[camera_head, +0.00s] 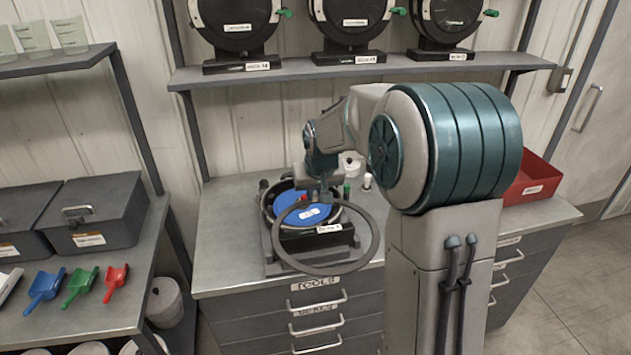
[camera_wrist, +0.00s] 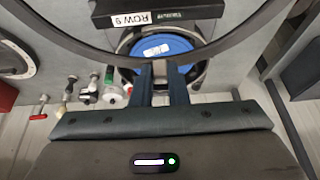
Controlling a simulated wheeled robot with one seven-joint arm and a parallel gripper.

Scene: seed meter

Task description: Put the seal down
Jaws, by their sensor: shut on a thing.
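The seal (camera_head: 377,243) is a large thin dark-grey ring. My gripper (camera_head: 326,198) is shut on its far edge, and the ring hangs out toward the camera, in front of and partly across a seed meter. In the wrist view the seal (camera_wrist: 75,43) is a wide arc, with my gripper's fingers (camera_wrist: 163,68) closed at its near edge. The open meter has a blue disc (camera_head: 290,203) with a white label, in a black housing on a dark stand; the disc also shows in the wrist view (camera_wrist: 178,42). Whether the ring touches the stand is unclear.
The meter stands on a grey workbench (camera_head: 225,240) with drawers. Small bottles and tools (camera_wrist: 88,90) lie beside it. A red bin (camera_head: 530,185) is at the right. Several closed meters (camera_head: 236,25) line the shelf above. The bench's left part is clear. Scoops (camera_head: 80,287) lie on the left table.

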